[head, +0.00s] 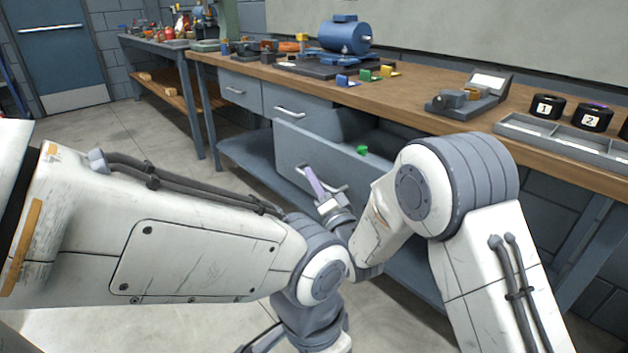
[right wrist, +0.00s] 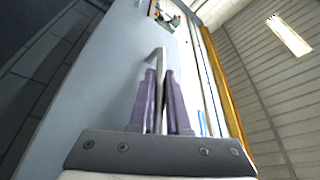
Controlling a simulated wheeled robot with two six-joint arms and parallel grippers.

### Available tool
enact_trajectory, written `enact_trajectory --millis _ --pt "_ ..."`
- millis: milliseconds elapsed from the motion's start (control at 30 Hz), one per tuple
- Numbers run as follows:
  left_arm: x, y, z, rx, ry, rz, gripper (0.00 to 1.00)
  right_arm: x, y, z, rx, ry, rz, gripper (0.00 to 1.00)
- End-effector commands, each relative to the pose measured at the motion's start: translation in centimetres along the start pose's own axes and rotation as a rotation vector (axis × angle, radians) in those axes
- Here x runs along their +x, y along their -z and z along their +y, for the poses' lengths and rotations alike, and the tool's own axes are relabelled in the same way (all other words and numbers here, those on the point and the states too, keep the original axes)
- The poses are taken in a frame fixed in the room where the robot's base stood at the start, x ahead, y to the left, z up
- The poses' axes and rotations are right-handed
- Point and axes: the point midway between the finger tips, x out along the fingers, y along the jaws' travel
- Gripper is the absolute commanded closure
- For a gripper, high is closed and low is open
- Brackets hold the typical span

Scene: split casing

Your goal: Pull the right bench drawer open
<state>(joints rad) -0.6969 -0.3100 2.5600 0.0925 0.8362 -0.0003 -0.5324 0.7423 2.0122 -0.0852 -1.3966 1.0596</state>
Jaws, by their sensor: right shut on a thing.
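The right bench drawer (head: 310,150) stands pulled out from under the bench, and its inside shows behind the front panel. A small green thing (head: 362,151) shows at the drawer's opening. My right gripper (head: 317,184) is at the drawer front, shut on the metal bar handle (right wrist: 157,62). In the right wrist view, the two purple fingers (right wrist: 160,98) stand on either side of the bar, next to the grey-blue drawer front (right wrist: 108,75). My left arm crosses the head view from the left; its fingers are not in view.
The wooden bench top (head: 420,110) carries a blue motor casing (head: 343,38), a grey fixture (head: 465,100) and a grey tray (head: 560,138) near black numbered pots (head: 547,107). A lower shelf (head: 245,155) runs beneath. The floor at left is clear.

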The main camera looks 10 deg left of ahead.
Motion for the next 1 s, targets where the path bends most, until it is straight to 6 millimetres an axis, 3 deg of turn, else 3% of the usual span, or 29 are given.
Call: enact_trajectory --millis 1000 --pt "0.2 -0.01 -0.01 0.0 0.0 0.0 0.5 -0.25 -0.72 -0.32 0.001 0.0 -0.003 1.0"
